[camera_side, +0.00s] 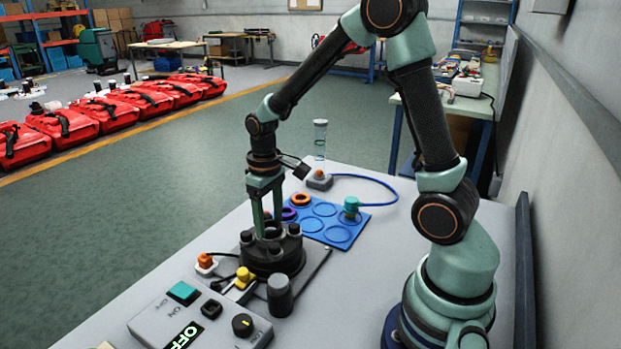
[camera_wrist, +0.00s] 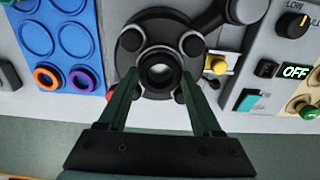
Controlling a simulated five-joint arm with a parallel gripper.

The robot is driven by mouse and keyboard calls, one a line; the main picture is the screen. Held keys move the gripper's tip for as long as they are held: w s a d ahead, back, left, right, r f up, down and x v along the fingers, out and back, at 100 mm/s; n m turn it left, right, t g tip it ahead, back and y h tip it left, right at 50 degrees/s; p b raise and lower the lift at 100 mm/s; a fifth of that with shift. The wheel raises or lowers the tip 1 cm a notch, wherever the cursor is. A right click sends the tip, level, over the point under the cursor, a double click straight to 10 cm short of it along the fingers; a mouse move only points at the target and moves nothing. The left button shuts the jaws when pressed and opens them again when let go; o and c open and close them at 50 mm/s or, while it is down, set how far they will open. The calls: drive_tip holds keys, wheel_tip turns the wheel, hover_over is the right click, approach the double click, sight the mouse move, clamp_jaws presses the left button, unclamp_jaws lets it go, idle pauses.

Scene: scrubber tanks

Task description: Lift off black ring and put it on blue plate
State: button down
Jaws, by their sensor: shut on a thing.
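The black ring (camera_wrist: 160,72) sits at the centre of the round black housing (camera_side: 262,258), which has several knobs around its rim. My gripper (camera_wrist: 161,78) points down over the housing and is shut on the black ring, a finger on either side. In the side view my gripper (camera_side: 267,232) is low at the housing's top, and its fingers partly hide the ring. I cannot tell whether the ring is clear of its seat. The blue plate (camera_side: 338,235) lies behind and right of the housing, with several round outlines. An orange ring (camera_side: 301,199) and a purple ring (camera_side: 289,214) are on it.
A grey control box (camera_side: 200,325) with a teal switch, knob and OFF display stands in front. A dark cylinder (camera_side: 280,296) and a yellow fitting (camera_side: 243,277) are close to the housing. A teal fitting (camera_side: 351,206) with a blue hose stands at the plate's edge.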

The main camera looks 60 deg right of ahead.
drive_tip(key=shift+r, duration=0.75)
idle(0.3)
drive_tip(key=shift+r, duration=2.4)
wheel_tip(320, 180, up, 5)
hover_over(311, 225)
wheel_tip(311, 225, down, 19)
drive_tip(key=shift+f, duration=0.1)
drive_tip(key=shift+f, duration=0.1)
